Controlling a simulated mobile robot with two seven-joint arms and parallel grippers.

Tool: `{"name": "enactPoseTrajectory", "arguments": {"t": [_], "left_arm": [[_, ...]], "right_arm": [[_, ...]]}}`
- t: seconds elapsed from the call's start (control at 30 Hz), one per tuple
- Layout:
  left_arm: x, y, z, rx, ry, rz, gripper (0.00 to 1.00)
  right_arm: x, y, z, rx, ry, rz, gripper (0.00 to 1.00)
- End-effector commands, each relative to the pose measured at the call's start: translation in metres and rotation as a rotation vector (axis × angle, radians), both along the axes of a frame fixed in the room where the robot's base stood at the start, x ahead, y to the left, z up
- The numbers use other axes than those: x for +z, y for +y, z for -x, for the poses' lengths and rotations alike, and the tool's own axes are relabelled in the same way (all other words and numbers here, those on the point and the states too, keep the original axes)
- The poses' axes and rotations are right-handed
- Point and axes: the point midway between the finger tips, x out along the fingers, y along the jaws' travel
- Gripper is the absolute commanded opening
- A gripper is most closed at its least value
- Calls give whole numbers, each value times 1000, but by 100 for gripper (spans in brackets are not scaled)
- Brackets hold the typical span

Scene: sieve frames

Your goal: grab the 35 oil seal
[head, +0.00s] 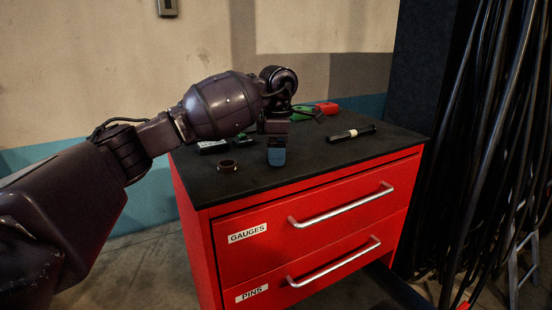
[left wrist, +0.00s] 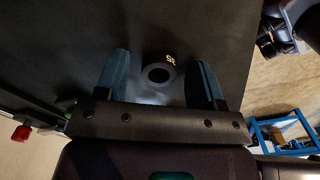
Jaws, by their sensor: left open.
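A small dark ring, the oil seal (head: 228,169), lies flat on the black top of the red cabinet, towards its left front. In the left wrist view the ring (left wrist: 146,75) shows between my two blue fingers, with a pale "35" mark beside it. My left gripper (head: 277,157) is open and empty. In the head view it is above the cabinet top, to the right of the ring and apart from it. My right gripper is in neither view.
On the black cabinet top (head: 320,168) a dark rod with a white band (head: 350,134) lies at the right. Black cables (head: 500,130) hang at the right.

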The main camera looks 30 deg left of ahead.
Motion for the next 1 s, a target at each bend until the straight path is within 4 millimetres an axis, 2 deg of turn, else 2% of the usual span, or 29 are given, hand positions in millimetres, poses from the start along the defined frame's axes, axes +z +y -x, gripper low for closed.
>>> {"name": "enactPoseTrajectory", "arguments": {"t": [0.03, 0.37, 0.6, 0.73, 0.87, 1.0], "left_arm": [[0, 0, 0, 0, 0, 0, 59], [0, 0, 0, 1, 1, 0, 9], [1, 0, 0, 1, 0, 0, 9], [10, 0, 0, 1, 0, 0, 9], [31, 0, 0, 1, -4, 0, 9], [65, 0, 0, 1, -7, 1, 9]], "right_arm": [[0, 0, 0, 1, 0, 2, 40], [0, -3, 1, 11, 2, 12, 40], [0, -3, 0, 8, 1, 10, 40], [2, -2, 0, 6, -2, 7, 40], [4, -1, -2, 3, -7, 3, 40], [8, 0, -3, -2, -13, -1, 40]]}}
